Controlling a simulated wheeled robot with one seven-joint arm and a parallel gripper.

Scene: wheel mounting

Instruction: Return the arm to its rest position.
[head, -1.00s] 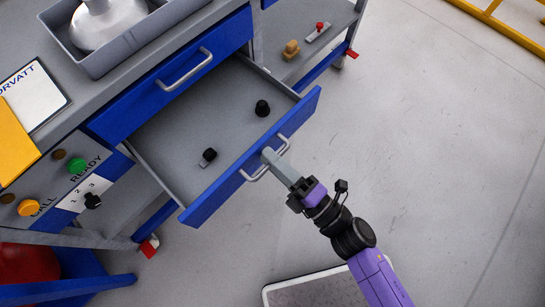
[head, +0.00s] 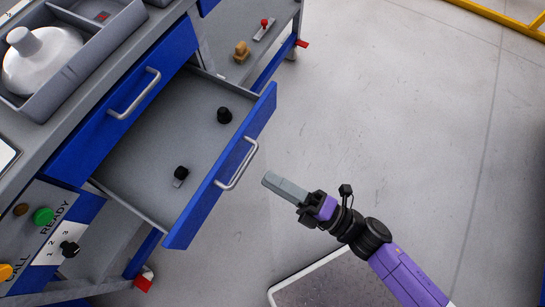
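My gripper (head: 272,181) is at the end of my purple and black arm (head: 375,240), in front of the open blue drawer (head: 225,165). Its grey fingers point left toward the drawer's silver handle (head: 237,164), with a gap of bare floor between them. The fingers look close together, but from this angle I cannot tell if they are fully shut. I see nothing held at the tips.
The drawer stands pulled out, with a black knob (head: 224,115) and a small black-and-grey part (head: 181,175) inside. A grey tray (head: 105,62) holding a white dome-shaped object (head: 42,60) sits on the workbench. Floor (head: 400,120) to the right is clear.

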